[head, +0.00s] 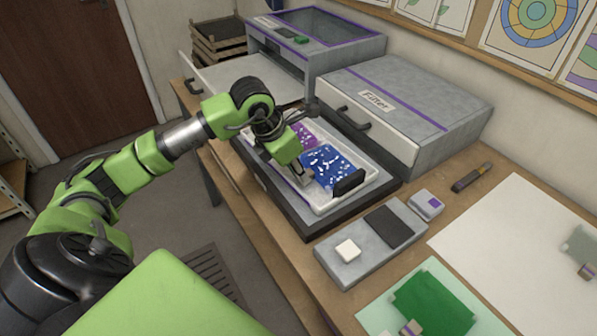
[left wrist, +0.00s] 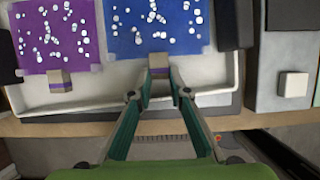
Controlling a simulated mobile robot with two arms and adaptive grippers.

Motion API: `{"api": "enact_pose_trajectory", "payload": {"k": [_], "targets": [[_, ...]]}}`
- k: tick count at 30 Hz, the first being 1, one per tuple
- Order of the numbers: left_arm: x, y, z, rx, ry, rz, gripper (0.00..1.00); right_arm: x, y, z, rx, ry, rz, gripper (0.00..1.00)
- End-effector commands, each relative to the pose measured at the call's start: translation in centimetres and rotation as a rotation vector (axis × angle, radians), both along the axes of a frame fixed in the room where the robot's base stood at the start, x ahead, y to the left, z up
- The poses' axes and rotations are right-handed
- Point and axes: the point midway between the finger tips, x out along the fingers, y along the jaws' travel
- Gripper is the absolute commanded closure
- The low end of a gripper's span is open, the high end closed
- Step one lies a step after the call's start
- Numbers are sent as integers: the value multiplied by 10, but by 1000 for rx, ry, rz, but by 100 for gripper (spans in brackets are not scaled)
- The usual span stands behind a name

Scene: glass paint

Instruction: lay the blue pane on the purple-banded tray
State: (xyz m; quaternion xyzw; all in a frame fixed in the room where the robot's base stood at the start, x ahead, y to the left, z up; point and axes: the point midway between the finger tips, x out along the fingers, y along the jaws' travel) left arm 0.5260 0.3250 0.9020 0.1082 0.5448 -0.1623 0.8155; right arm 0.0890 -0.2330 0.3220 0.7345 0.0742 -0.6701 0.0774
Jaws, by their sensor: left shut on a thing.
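The blue pane (head: 333,163), speckled with white spots, is at the white tray (head: 372,178), at its front right part. It also shows in the left wrist view (left wrist: 150,28). My left gripper (left wrist: 158,74) is shut on the small block at the blue pane's near edge. In the head view the left gripper (head: 302,176) is at the tray's near side. I cannot tell whether the pane rests fully on the tray floor or is slightly above it. A purple pane (left wrist: 52,36) with a purple-banded block lies left of it in the same tray. My right gripper is not in view.
A grey box marked "Filter" (head: 410,90) and an open-drawer unit (head: 315,45) stand behind. A grey pad with a white block (head: 348,250) lies right of the tray. A green pane (head: 432,303) and a white sheet (head: 520,235) lie further right.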

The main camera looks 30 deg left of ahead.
Motion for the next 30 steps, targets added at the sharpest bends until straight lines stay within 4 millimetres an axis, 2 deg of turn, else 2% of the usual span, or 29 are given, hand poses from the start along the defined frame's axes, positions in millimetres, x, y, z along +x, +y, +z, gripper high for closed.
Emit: {"api": "enact_pose_trajectory", "payload": {"k": [21,22,24,30], "targets": [[0,0,-4,0,-1,0,100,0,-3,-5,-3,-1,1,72],[0,0,-3,0,-1,0,77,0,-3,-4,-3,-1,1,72],[0,0,-3,0,-1,0,63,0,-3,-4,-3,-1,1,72],[0,0,-3,0,-1,0,63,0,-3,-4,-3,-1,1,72]]}}
